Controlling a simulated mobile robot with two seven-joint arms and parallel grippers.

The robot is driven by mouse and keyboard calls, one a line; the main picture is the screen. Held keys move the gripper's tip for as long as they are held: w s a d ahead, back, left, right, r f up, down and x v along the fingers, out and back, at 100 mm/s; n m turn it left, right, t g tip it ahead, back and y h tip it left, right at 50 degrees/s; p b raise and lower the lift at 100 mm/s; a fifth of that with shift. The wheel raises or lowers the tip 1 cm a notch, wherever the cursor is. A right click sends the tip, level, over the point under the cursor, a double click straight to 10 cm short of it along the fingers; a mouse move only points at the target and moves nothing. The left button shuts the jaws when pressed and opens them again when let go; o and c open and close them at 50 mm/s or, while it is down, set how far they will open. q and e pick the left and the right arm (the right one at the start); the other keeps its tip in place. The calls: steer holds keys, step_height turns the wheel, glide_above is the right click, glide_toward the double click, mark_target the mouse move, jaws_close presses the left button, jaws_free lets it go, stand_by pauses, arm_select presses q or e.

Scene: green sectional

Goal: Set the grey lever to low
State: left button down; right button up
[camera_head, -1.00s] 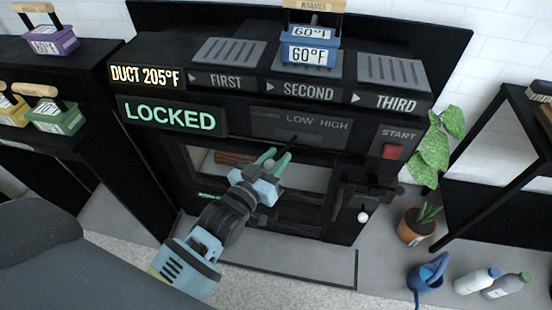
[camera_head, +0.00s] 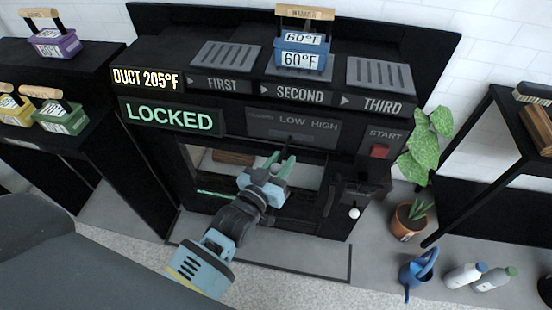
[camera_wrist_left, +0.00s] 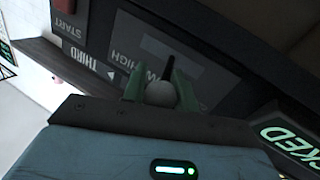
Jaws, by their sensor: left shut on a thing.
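The grey lever (camera_wrist_left: 160,93) shows in the left wrist view as a pale round knob on a dark stem. My left gripper (camera_head: 279,163) is shut on the knob, with one green finger on each side; its fingers also show in the left wrist view (camera_wrist_left: 160,90). The LOW HIGH panel (camera_head: 308,136) is just above the gripper in the head view. The stem meets the panel near the word LOW, but the exact setting is hard to tell. My right gripper is not in view.
A LOCKED sign (camera_head: 171,116) and a DUCT 205°F display (camera_head: 147,79) are on the black machine's left. A red START button (camera_head: 380,151) is at its right. A blue 60°F block (camera_head: 301,58) stands on the SECOND grate. A potted plant (camera_head: 407,222) is on the right.

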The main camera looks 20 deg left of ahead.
arm_select(q)
steer(key=shift+d+r, duration=0.1)
steer(key=shift+d, duration=0.55)
stand_by(0.4)
steer(key=shift+r, duration=0.1)
stand_by(0.4)
steer(key=c, duration=1.1)
jaws_free()
steer(key=shift+w+d, duration=0.15)
steer(key=shift+a, duration=0.2)
steer(key=s, duration=0.2)
steer(key=s+a, duration=0.1)
steer(key=s, duration=0.2)
steer(key=s+p, duration=0.1)
steer(key=s, duration=0.1)
steer(key=shift+s+a, duration=0.2)
steer(key=shift+s, duration=0.2)
